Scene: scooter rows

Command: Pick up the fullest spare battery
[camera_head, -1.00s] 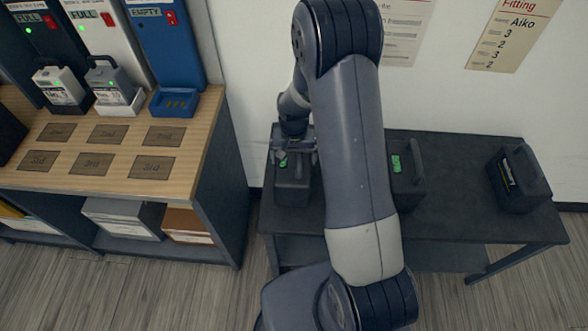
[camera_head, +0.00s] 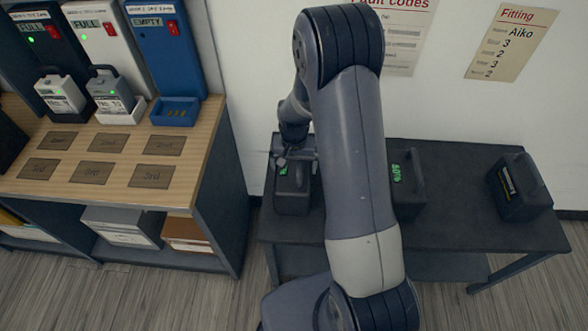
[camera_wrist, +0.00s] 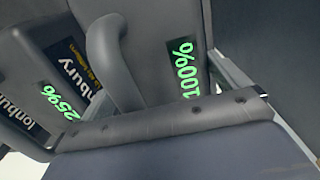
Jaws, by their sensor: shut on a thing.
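My gripper (camera_head: 297,160) is at the top of the left dark battery (camera_head: 292,198) on the dark table and is shut on its handle. In the wrist view, this battery (camera_wrist: 160,45) has a green 100% display and a curved grey handle (camera_wrist: 112,60). My arm hides part of the table. A third battery (camera_head: 522,190) stands at the right end, with no readable display. Another battery (camera_wrist: 35,85) showing 25% is at the left of the wrist view.
The dark table (camera_head: 460,215) is bare between the middle and right batteries. On the left, a wooden counter (camera_head: 110,185) carries marked squares, two FULL chargers with batteries (camera_head: 62,95) (camera_head: 110,95), and a blue EMPTY charger (camera_head: 165,50) with an empty dock. Posters hang on the wall.

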